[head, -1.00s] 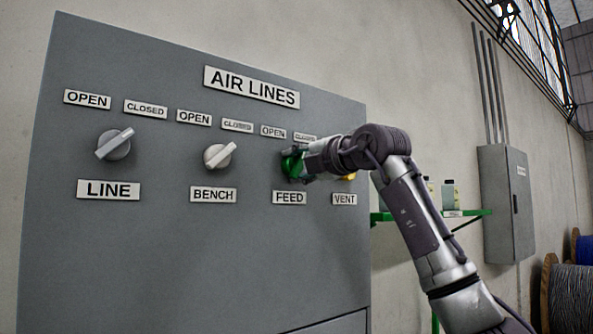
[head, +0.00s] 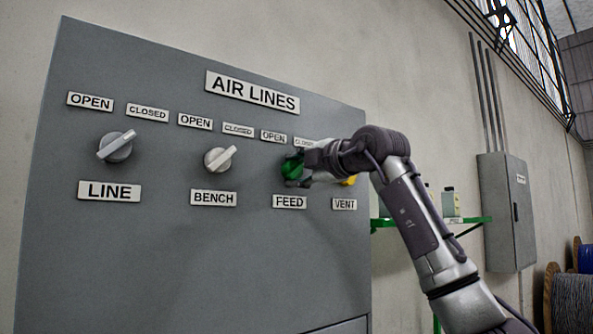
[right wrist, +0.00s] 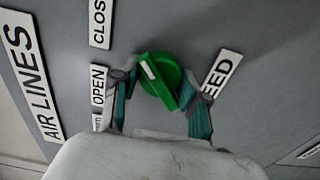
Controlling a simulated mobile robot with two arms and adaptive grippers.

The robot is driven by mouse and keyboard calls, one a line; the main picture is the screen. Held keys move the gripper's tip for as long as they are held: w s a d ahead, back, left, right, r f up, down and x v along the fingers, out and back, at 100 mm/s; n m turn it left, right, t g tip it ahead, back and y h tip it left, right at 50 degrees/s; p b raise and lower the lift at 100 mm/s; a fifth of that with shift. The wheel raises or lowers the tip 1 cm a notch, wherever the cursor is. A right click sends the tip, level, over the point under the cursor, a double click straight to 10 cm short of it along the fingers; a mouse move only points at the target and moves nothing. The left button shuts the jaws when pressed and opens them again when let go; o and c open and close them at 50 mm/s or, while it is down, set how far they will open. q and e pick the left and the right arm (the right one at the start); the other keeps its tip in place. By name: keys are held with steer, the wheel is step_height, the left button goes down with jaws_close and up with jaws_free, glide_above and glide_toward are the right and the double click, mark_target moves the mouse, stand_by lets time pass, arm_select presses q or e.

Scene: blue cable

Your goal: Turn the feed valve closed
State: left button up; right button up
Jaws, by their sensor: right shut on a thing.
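The feed valve is a green knob (head: 291,169) on the grey panel (head: 150,250), above the FEED label (head: 289,202). The right wrist view shows the knob (right wrist: 161,78) with a white mark at one end of its grip bar. The mark points up-left, roughly toward the partly cropped CLOSED label (right wrist: 100,22) rather than straight at the OPEN label (right wrist: 98,84). My right gripper (right wrist: 161,100) is shut on the knob, one finger on each side. In the head view the right gripper (head: 297,171) partly hides the knob. My left gripper is not in view.
The LINE knob (head: 116,147) and BENCH knob (head: 220,159) are left of the feed knob. A green shelf (head: 470,220) and a grey wall box (head: 507,210) stand further right.

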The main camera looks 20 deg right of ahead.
steer(key=o, duration=1.1)
steer(key=shift+d, duration=0.1)
steer(key=shift+o, duration=0.2)
steer(key=v, duration=1.2)
